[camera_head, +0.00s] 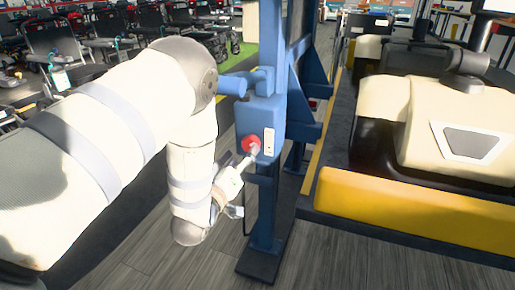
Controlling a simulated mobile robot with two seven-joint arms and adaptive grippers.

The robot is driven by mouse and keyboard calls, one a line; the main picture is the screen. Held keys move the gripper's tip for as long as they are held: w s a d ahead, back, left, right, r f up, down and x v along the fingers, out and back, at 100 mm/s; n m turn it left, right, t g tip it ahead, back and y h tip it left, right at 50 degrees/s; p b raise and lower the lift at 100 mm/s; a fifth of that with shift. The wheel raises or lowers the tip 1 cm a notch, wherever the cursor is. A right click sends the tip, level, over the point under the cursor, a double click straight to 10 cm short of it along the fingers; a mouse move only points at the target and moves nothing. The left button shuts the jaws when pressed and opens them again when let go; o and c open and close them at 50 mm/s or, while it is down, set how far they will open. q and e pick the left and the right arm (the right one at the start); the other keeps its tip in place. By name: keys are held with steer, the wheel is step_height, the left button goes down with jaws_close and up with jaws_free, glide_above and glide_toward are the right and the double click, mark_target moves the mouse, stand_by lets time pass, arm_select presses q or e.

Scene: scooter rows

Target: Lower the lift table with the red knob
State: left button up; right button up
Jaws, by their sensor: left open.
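The red knob (250,143) is on the front of a blue box (262,118) fixed to a blue post. My left gripper (247,160) comes in from the lower left, just below the knob. It is open, with a fingertip at or very near the knob's lower edge; I cannot tell if it touches. My wrist hides part of the area left of the box. The lift table (400,215), with a yellow front edge, stands to the right and carries a cream and black machine (450,120). My right gripper is out of view.
A pale label plate (269,142) sits right of the knob on the box. The blue post (266,220) stands on a dark foot on the grey plank floor (340,262). Rows of scooters (50,42) fill the back left. The floor in front is clear.

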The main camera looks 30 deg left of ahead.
mark_target(249, 146)
arm_select(q)
steer(key=x, duration=0.5)
steer(key=shift+w+b, duration=0.3)
steer(key=shift+w, duration=0.15)
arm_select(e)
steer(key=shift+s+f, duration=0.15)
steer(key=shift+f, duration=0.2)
arm_select(q)
steer(key=c, duration=1.2)
steer(key=shift+o, duration=0.2)
